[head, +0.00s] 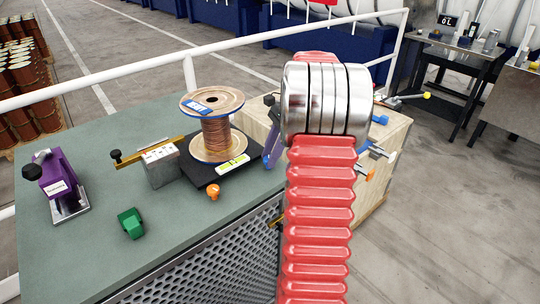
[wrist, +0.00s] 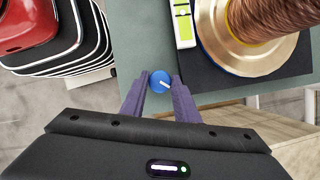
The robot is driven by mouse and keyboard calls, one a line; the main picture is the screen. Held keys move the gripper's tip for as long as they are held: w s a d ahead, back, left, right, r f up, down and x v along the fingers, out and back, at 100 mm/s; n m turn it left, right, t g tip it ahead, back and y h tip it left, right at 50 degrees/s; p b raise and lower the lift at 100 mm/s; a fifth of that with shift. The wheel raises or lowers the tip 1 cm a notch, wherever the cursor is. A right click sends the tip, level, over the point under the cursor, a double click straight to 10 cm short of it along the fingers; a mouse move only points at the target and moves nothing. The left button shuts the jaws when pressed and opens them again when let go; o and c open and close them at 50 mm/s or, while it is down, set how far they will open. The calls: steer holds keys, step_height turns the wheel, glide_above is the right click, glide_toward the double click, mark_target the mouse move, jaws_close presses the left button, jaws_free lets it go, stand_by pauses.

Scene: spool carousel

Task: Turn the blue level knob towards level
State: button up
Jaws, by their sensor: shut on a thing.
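The blue level knob (wrist: 158,78) is in the middle of the wrist view, with a white pointer line on its top slanting down to the right. My gripper (wrist: 160,86) has its two purple fingers on either side of the knob and is shut on it. The spirit level (wrist: 183,22) lies on the black plate above the knob. In the head view the level (head: 232,165) shows a yellow-green vial in front of the copper spool (head: 214,125). I cannot read its bubble. My red arm hides the knob there.
An orange knob (head: 213,190) stands at the black plate's front corner. A green block (head: 131,222) and a purple device (head: 58,182) are on the bench (head: 95,245) at left. A wooden crate (head: 385,150) with several protruding knobs is at right. A white rail (head: 190,75) runs behind.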

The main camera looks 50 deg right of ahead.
steer(key=n, duration=0.1)
steer(key=n+g, duration=0.1)
steer(key=n, duration=0.2)
steer(key=shift+w+d+n+g, duration=0.1)
steer(key=shift+w+n+g, duration=0.2)
steer(key=shift+g, duration=0.1)
steer(key=o, duration=1)
steer(key=shift+o, duration=0.2)
steer(key=shift+d+r, duration=0.1)
steer(key=shift+r, duration=0.4)
steer(key=v, duration=0.7)
steer(key=shift+s+d, duration=0.15)
steer(key=shift+d, duration=0.05)
